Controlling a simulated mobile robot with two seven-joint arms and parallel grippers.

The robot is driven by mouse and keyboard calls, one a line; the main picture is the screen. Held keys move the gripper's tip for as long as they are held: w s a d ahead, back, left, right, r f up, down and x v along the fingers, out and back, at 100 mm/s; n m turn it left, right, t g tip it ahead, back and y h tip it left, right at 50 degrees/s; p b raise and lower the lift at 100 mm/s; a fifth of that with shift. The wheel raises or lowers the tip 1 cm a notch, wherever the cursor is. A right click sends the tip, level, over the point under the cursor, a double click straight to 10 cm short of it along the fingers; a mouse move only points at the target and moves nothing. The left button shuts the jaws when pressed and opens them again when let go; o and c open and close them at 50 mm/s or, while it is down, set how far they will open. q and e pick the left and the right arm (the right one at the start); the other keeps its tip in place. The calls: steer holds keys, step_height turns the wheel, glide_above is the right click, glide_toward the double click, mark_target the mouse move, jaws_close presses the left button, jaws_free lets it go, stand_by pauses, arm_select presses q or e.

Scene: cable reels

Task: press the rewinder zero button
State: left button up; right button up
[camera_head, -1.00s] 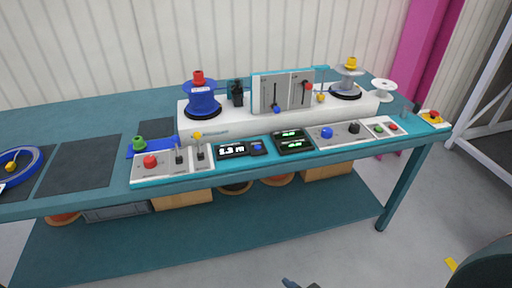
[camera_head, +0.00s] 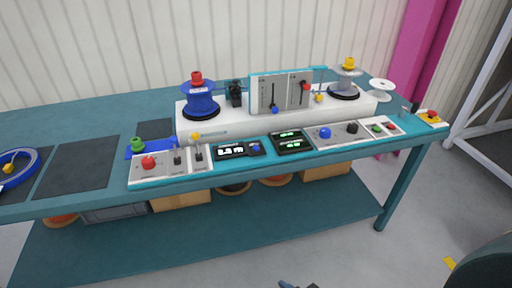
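The rewinder (camera_head: 225,122) is a long white unit on the teal bench, with a blue reel (camera_head: 201,101) at its left and a grey spool (camera_head: 345,82) at its right. In front of it, a dark counter display (camera_head: 230,151) shows white digits, with a small round blue button (camera_head: 256,149) at its right end. A larger blue button (camera_head: 325,132) sits on the grey panel farther right. I cannot read which button is labelled zero. Nothing touches either button. Neither gripper can be made out; a small dark part at the bottom edge is too cut off to identify.
A red button (camera_head: 148,162) and two toggle levers stand on the front left panel. A second display (camera_head: 289,142) has green digits. A yellow box with a red button (camera_head: 431,117) is at the bench's right end. The floor in front is clear.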

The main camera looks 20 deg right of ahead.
jaws_close()
stand_by(1.4)
